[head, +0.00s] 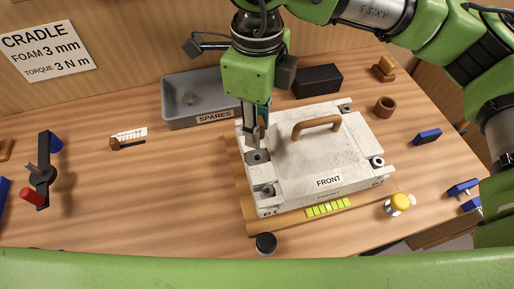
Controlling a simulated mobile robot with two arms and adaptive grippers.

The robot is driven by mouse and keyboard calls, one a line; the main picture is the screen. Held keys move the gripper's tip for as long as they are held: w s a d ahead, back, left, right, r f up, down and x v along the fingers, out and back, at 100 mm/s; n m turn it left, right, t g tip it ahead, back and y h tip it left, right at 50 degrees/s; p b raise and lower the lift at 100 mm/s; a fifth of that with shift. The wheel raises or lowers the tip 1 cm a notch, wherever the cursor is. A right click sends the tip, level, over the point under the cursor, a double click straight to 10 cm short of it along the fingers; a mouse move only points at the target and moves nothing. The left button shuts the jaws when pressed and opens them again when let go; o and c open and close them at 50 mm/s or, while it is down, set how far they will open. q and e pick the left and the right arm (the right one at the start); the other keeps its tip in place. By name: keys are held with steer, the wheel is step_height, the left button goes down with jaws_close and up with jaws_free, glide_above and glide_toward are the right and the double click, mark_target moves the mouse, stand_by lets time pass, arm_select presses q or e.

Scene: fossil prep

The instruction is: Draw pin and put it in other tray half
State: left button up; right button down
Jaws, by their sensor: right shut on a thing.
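My right gripper (256,138) points down over the left edge of the white block (345,150) marked FRONT. It is shut on a thin piece, seemingly the pin, which is mostly hidden between the fingers. The fingertips are just above a dark round socket (258,157) in the block; I cannot tell whether the pin is still in it. The gripper covers the tray's right part. My left gripper is not in view.
The block has a brown handle (316,123) on top and lies on a wooden board (239,180). Left of the block, much of the table is clear.

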steer(key=shift+r, duration=0.15)
steer(key=shift+r+p, duration=1.1)
steer(key=shift+r, duration=1.3)
